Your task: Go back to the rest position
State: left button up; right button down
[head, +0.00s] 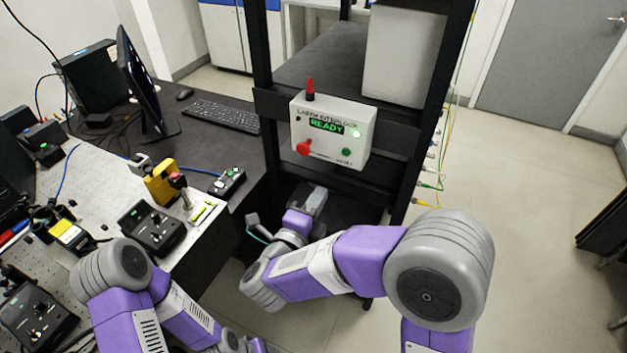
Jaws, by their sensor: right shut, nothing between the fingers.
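My right arm reaches in from the right, bends at the elbow and points up toward the black rack. Its gripper (317,199) is small in the picture, below the white interlock box (334,133) and apart from it. The gripper is shut, with nothing seen between its fingers. My left arm comes in at the lower left and runs down to the bottom edge; its gripper is not in view. The interlock box has a green display reading READY, a red knob (304,148), a green button (347,152) and a red-topped beacon (310,88).
The black rack frame (262,60) stands close beyond my right gripper. An optical bench (100,165) with several small devices lies at the left. A dark desk holds a monitor (140,80) and keyboard (221,117).

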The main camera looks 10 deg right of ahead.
notch_tip(320, 180, down, 28)
jog(key=w+d+n+g+y, duration=0.2)
jog(key=n+g+y, duration=0.3)
jog(key=n+y, duration=0.65)
jog(key=s+f+n+g+y, duration=0.1)
jog(key=s+f+n+g, duration=0.3)
jog(key=s+f, duration=0.3)
jog(key=s+f+n+g+y, duration=0.1)
jog(key=s+f+n+g, duration=0.4)
jog(key=s, duration=0.9)
notch_tip(320, 180, down, 3)
jog(key=shift+r+n+g, duration=0.15)
jog(key=shift+n+g, duration=0.15)
jog(key=shift+n, duration=0.45)
jog(key=shift+w+a+y, duration=0.1)
jog(key=shift+y, duration=0.15)
